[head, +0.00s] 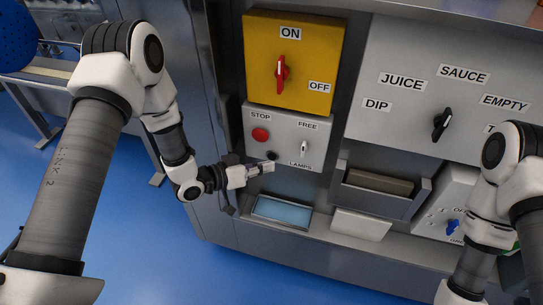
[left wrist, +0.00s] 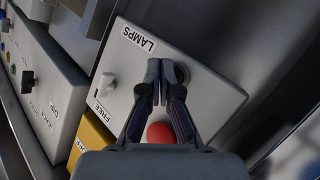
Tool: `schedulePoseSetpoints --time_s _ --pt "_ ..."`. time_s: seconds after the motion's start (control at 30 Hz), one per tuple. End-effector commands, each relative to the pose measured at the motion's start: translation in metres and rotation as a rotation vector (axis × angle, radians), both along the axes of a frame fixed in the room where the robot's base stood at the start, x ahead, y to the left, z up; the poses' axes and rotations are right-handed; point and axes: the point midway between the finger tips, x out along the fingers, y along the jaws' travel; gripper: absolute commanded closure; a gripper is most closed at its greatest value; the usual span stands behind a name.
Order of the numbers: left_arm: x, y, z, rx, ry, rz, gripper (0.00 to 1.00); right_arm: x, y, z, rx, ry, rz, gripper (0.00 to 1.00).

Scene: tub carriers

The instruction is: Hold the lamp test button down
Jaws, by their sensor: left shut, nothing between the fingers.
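The lamp test button (head: 272,155) is a small dark round button on the light grey panel (head: 250,118), left of the LAMPS label (head: 300,164). My left gripper (head: 270,167) is shut and empty, its tips at the panel just below the button in the head view. In the left wrist view the closed fingertips (left wrist: 159,68) are beside the dark button (left wrist: 182,73), which is partly covered by one finger. I cannot tell whether the tips touch it or whether it is pressed. My right arm shows at the right, but its gripper is out of frame.
A red STOP button (head: 260,134) and a FREE switch (head: 304,148) share the panel. Above is a yellow box with a red ON/OFF handle (head: 281,72). A black selector knob (head: 441,122) is to the right. A bluish tray (head: 282,211) lies below.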

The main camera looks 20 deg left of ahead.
Motion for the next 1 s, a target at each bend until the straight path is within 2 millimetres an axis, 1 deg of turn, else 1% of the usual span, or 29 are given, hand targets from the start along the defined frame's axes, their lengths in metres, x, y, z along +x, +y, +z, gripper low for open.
schedulePoseSetpoints --time_s 0.33,0.8,1.0 --pt "-0.003 0.0 0.0 0.0 0.001 0.0 1.0 0.0 0.0 0.001 0.0 0.0 0.0 0.6" --pt "-0.048 0.002 0.0 0.0 0.003 0.0 1.0 0.0 0.0 0.01 0.0 0.0 0.0 0.6" --pt "-0.052 0.002 0.0 0.001 0.001 0.0 1.0 0.0 0.0 0.01 0.0 0.0 0.0 0.6"
